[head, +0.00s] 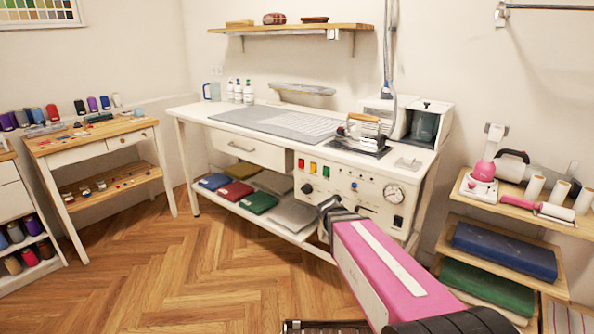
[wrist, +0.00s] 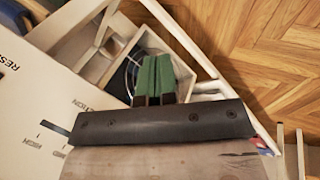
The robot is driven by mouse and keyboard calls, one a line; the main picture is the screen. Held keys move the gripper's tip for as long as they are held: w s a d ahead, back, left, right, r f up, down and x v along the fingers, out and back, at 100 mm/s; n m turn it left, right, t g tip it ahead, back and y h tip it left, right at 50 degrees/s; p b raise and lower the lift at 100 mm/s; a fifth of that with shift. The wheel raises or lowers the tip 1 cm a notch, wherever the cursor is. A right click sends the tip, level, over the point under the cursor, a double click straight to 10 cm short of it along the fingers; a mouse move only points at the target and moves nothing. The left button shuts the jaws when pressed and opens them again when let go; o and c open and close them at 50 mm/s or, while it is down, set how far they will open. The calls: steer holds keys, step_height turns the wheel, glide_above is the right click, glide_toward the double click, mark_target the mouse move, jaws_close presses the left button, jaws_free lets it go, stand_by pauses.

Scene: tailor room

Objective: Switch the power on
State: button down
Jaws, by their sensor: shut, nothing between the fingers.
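The ironing station's white control panel (head: 345,186) faces me under the worktop. I cannot tell which control is the power switch. My gripper (head: 328,205) is in front of the panel's lower middle and hides part of it. In the wrist view, my gripper's green fingers (wrist: 153,66) are together and empty, beside the panel's edge. The panel (wrist: 50,95) there shows partial lettering and a slider marked HIGH.
An iron (head: 362,130) stands on the worktop (head: 190,112). Folded cloths (head: 237,190) lie on the shelf below. A side shelf (head: 470,190) with rolls and a pink device stands at right. The wooden floor (head: 160,265) at left is clear.

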mark_target(300, 168)
steer(key=w+a+r+n+t+h, duration=0.2)
steer(key=w+a+r+n+t, duration=0.2)
steer(key=a, duration=0.9)
steer(key=w+a+r+n+t+h, duration=0.3)
steer(key=w+a+r+t, duration=0.4)
steer(key=w+a+r, duration=0.3)
steer(key=a+r, duration=0.3)
steer(key=r, duration=0.2)
steer(key=shift+n+t+h, duration=0.3)
steer(key=shift+n, duration=0.1)
steer(key=shift+w+r, duration=0.1)
steer(key=shift+w, duration=0.05)
steer(key=x, duration=1.4)
steer(key=shift+w+d, duration=0.1)
steer(key=shift+d, duration=0.05)
